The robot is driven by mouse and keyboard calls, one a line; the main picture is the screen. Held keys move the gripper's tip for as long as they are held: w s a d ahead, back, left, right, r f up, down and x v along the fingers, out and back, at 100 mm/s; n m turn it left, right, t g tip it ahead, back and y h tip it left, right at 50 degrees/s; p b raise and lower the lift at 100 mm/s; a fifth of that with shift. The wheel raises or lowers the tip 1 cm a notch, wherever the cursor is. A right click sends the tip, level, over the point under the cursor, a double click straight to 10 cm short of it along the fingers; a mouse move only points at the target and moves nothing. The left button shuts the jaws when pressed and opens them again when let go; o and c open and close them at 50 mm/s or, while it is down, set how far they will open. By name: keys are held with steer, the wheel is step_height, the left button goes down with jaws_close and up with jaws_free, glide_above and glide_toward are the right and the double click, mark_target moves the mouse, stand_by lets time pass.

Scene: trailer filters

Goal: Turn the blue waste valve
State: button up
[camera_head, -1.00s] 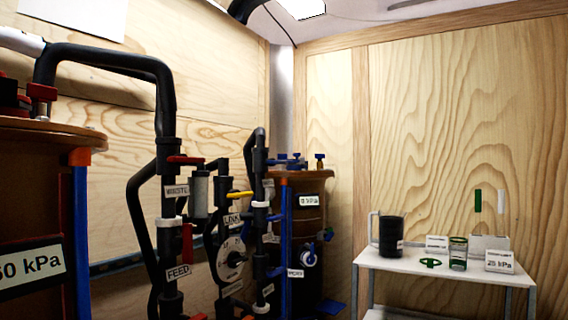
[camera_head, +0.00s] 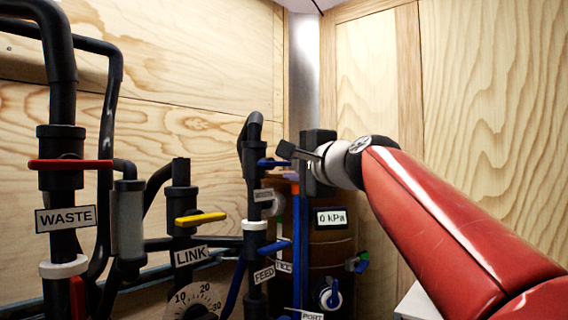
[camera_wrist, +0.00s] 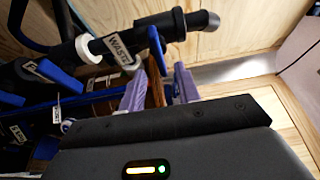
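The blue waste valve handle (camera_head: 272,162) sits near the top of the right-hand black pipe, above a small tag. In the wrist view the handle (camera_wrist: 156,50) sticks out beside the WASTE label (camera_wrist: 120,47). My gripper (camera_head: 287,150) is at the upper right of that pipe, close to the handle. In the wrist view its two purple fingers (camera_wrist: 160,70) are apart, with the handle's end in front of or between their tips. I cannot tell whether they touch it. The gripper body hides part of the brown tank.
On the left pipe are a red handle (camera_head: 70,164) and another WASTE label (camera_head: 65,218). A yellow LINK handle (camera_head: 200,218) and a dial (camera_head: 194,300) are in the middle. A lower blue handle (camera_head: 273,247) is on the right pipe. The brown tank (camera_head: 333,250) stands behind it.

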mark_target(278, 163)
steer(key=p+x, duration=0.2)
steer(key=x, duration=0.4)
steer(key=shift+a+p, duration=0.2)
steer(key=shift+p, duration=0.1)
steer(key=shift+w+a, duration=0.2)
steer(key=shift+w, duration=0.2)
steer(key=shift+c, duration=0.4)
steer(key=shift+f, duration=0.1)
jaws_close()
